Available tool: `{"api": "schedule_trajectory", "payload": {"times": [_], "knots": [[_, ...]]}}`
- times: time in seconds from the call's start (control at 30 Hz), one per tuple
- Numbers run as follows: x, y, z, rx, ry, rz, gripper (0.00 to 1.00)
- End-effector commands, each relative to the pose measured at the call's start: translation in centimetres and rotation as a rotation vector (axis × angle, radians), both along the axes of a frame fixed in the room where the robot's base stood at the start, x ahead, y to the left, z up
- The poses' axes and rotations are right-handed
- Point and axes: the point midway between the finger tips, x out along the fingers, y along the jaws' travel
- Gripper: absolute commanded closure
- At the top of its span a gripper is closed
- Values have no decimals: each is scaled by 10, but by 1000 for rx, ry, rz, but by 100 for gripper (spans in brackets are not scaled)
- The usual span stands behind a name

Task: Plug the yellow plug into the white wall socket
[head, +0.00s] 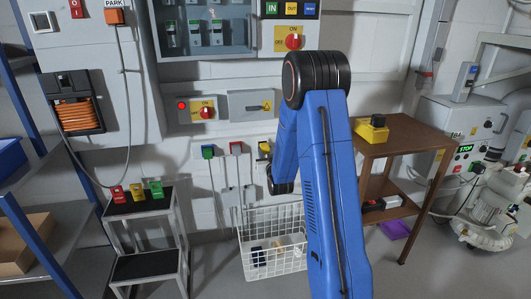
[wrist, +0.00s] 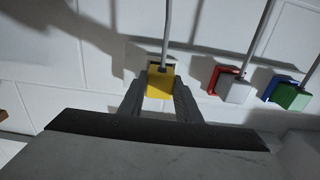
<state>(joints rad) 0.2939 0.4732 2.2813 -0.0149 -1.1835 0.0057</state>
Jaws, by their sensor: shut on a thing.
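My gripper (wrist: 159,88) has its two grey fingers on either side of the yellow plug (wrist: 160,82), shut on it close to the white wall. A grey cord runs from the plug toward the top of the wrist view. In the head view the yellow plug (head: 264,147) shows just left of my blue arm, at the right end of the socket row; my fingers are hidden there.
Beside it, a white plug (wrist: 236,92) sits at a red socket (wrist: 218,76) and a green plug (wrist: 292,97) at a blue socket (wrist: 272,88), with cords. A wire basket (head: 272,262) is below. A stand (head: 140,208) is left, a brown table (head: 412,138) right.

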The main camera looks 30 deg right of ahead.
Motion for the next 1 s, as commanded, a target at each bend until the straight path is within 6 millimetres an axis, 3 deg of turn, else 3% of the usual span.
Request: {"api": "schedule_trajectory", "payload": {"times": [1.0], "knots": [[5, -2, 0, 0, -1, 0, 96]]}}
